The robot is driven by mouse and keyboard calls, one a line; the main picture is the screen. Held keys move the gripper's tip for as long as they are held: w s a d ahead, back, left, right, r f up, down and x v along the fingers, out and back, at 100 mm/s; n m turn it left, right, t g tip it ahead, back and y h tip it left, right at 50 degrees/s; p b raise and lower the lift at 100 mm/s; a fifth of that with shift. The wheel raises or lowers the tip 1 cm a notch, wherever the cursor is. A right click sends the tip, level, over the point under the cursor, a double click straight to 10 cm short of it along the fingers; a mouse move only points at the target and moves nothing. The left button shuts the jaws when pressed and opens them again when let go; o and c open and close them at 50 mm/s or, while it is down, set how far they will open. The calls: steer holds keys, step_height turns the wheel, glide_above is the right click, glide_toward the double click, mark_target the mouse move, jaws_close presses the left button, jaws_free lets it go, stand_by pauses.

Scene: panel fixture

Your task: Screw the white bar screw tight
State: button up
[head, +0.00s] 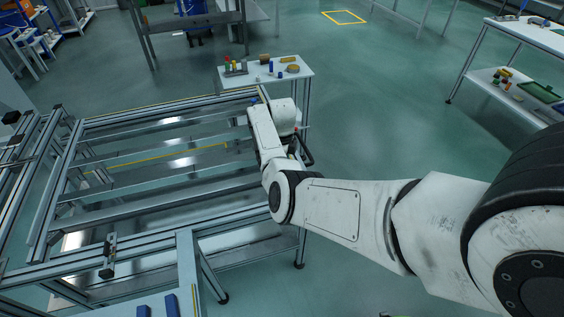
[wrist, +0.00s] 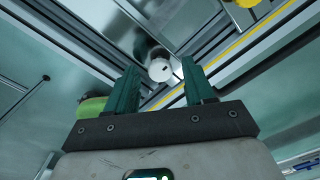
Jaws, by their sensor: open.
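The white bar screw (wrist: 160,68) shows in the wrist view as a small round white head with a dark mark on it, at the metal frame rails. My gripper (wrist: 160,74) has two green fingers spread apart, one to each side of the white head in the picture. They look open and empty, with a gap on both sides of the head. I cannot tell how far the fingertips are from it in depth. In the head view my arm hides the screw, and I cannot make out the fingers.
A yellow round part (wrist: 247,3) and a green cylinder (wrist: 92,110) lie near the gripper in the wrist view. The panel frame (head: 150,205) with several rails spreads left of my arm. A small table (head: 300,70) with parts stands behind. Open floor (head: 400,130) lies to the right.

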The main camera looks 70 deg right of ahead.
step_height(320, 180, up, 11)
steer(key=shift+f+p, duration=0.15)
steer(key=shift+p, duration=0.2)
stand_by(0.6)
steer(key=s+a+f+n+h, duration=0.1)
steer(key=s+a+f+n, duration=0.25)
steer(key=a+n, duration=0.5)
steer(key=s+a+f+n+h, duration=0.1)
steer(key=s+a+f+n, duration=0.25)
steer(key=a+n, duration=0.5)
steer(key=s+a+n+y, duration=0.1)
steer(key=s+a+n, duration=0.4)
steer(key=a+n, duration=0.4)
steer(key=s+a+n+t, duration=0.1)
steer(key=s+a+n, duration=0.4)
steer(key=a+n, duration=0.4)
steer(key=shift+s+a+r+y, duration=0.15)
steer(key=shift+s+a+y, duration=0.1)
steer(key=shift+a+y, duration=0.15)
